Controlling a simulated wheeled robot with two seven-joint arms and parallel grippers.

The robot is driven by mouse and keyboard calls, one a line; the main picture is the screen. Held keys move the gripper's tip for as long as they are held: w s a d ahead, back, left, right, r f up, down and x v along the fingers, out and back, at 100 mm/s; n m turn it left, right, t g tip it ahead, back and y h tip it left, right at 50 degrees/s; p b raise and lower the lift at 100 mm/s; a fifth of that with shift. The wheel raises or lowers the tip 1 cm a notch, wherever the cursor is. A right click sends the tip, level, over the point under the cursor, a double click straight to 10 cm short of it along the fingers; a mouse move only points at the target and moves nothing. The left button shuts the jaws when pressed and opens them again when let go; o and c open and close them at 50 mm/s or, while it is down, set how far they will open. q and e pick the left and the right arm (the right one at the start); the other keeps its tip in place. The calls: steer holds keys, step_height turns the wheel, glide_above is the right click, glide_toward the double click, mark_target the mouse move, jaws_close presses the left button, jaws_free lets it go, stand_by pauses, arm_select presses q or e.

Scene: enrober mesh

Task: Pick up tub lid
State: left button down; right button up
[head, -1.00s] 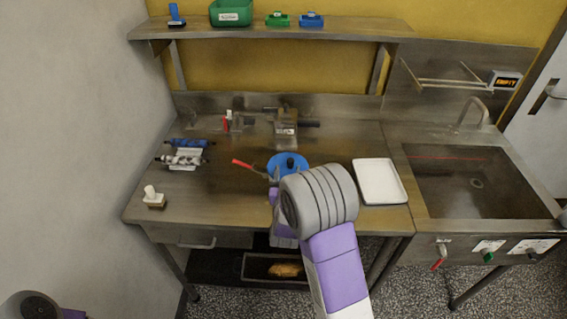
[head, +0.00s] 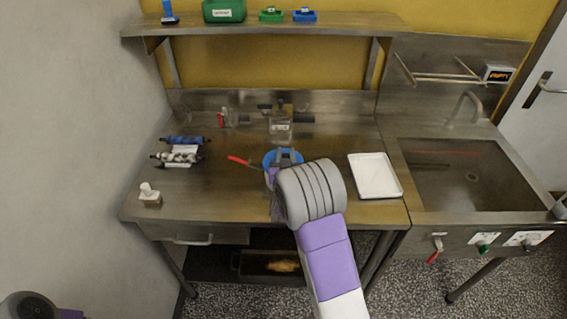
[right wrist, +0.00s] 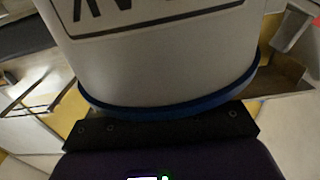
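The tub lid (head: 270,156) is blue and round and sits at the middle of the steel worktop. Its black knob, seen earlier, is now hidden by my right gripper (head: 285,156), whose grey fingers lie over the lid. I cannot tell whether they are closed on the knob. In the right wrist view a white tub (right wrist: 160,60) with dark lettering fills the upper middle, with the blue lid edge (right wrist: 165,112) below it, close to the dark gripper bar. My left gripper is out of view.
A red-handled tool (head: 238,160) lies left of the lid. A white tray (head: 375,176) is on the right, beside the sink (head: 465,180). Rollers (head: 178,157) and a small white-topped brush (head: 149,194) are on the left. A metal machine (head: 281,125) stands behind.

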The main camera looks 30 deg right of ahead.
jaws_close()
